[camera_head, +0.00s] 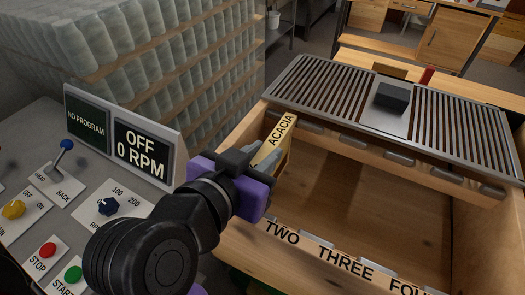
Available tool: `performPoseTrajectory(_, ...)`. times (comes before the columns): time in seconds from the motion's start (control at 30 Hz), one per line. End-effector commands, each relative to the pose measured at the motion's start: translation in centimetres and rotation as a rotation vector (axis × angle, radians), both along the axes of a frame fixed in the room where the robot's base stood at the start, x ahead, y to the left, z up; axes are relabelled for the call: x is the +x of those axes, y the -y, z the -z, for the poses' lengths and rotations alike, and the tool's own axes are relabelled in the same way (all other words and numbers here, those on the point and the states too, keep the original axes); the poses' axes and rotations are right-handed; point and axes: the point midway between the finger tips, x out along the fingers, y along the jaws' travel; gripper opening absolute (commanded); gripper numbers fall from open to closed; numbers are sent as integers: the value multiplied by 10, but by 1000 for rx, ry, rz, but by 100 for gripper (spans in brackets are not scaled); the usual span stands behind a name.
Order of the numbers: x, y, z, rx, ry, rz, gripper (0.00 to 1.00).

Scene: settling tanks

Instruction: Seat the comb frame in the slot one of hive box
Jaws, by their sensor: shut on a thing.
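The hive box (240,250) is a wooden box at the lower right, with TWO, THREE and part of FOUR lettered on its near rim. The label for slot one does not show; my arm covers that corner. My gripper (248,166) is shut on the comb frame (279,137), a pale wooden piece with ACACIA on its top bar. The frame is at the left end of the box, running from the gripper toward the far rim. Its near end is hidden by the gripper. I cannot tell whether it rests on the rims.
A control panel (140,150) reading OFF 0 RPM, with a lever and buttons, stands at left. Shelves of jars (150,50) are behind it. The box's middle looks empty.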

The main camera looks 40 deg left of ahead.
Motion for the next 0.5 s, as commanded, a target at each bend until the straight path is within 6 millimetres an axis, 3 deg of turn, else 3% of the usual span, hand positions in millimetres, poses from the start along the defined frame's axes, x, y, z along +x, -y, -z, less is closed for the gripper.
performPoseTrajectory(0.07,0,0,1,2,3,-1,0)
performPoseTrajectory(0.1,0,0,0,2,3,-1,27)
performPoseTrajectory(0.2,0,0,0,2,3,-1,47)
performPoseTrajectory(0.5,-1,0,3,-1,-2,0,49)
